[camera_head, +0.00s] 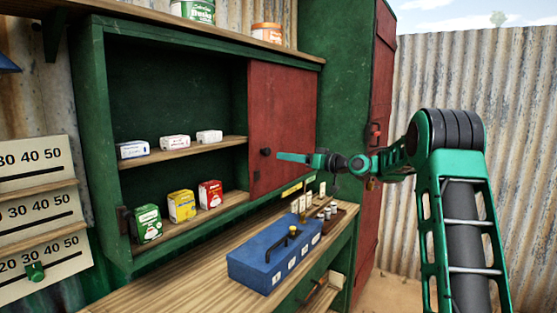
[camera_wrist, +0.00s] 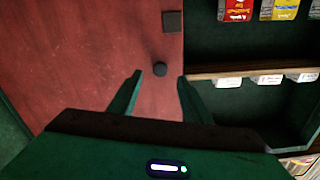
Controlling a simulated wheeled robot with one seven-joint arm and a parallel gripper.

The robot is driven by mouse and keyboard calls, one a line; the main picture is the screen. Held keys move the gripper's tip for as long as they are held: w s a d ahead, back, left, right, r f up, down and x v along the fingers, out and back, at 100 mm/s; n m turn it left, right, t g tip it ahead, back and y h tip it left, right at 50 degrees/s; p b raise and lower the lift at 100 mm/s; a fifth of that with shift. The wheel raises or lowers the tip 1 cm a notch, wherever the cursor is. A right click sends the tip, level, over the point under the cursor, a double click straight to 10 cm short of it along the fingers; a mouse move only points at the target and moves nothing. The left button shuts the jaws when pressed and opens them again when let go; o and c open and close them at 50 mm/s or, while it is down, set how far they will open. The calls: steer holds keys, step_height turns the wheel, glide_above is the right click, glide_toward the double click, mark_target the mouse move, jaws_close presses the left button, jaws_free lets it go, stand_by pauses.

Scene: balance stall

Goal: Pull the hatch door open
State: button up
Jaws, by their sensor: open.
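The red hatch door (camera_head: 283,118) covers the right part of the green wall cabinet, with the left part open to the shelves. A small black knob (camera_head: 265,152) sits near the door's left edge. My gripper (camera_head: 279,157) is just right of the knob in the head view, its fingers pointing at it. In the wrist view the door (camera_wrist: 90,60) fills the left side. The knob (camera_wrist: 160,69) appears between the tips of my open, empty fingers (camera_wrist: 160,76). The fingers do not visibly touch it; the exact depth gap is hard to tell.
Small boxes stand on the cabinet shelves (camera_head: 190,147). A blue case (camera_head: 274,258) with a black handle lies on the wooden counter (camera_head: 160,283) below. A tall red door (camera_head: 378,150) is behind my arm. A numbered board (camera_head: 35,200) stands at left.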

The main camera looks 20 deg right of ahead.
steer(key=v, duration=0.3)
steer(key=shift+s+d, duration=0.1)
steer(key=shift+s, duration=0.05)
stand_by(0.4)
steer(key=s+f+m+g+h, duration=0.2)
steer(key=s+f+g+h, duration=0.15)
steer(key=s+f, duration=0.4)
steer(key=s+f+m+g+h, duration=0.25)
steer(key=s+f+h, duration=0.25)
steer(key=s, duration=0.6)
steer(key=s+f+m+g, duration=0.2)
steer(key=s+f+g, duration=0.1)
steer(key=s, duration=0.9)
steer(key=s+d+f+m+g+h, duration=0.1)
steer(key=s+f+m+g, duration=0.1)
steer(key=s, duration=1.1)
steer(key=s+f+m+g+h, duration=0.1)
steer(key=s+f, duration=0.4)
steer(key=s, duration=0.8)
steer(key=m+g, duration=0.1)
steer(key=g, duration=0.1)
steer(key=shift+s+d+g, duration=0.2)
steer(key=shift+g, duration=0.2)
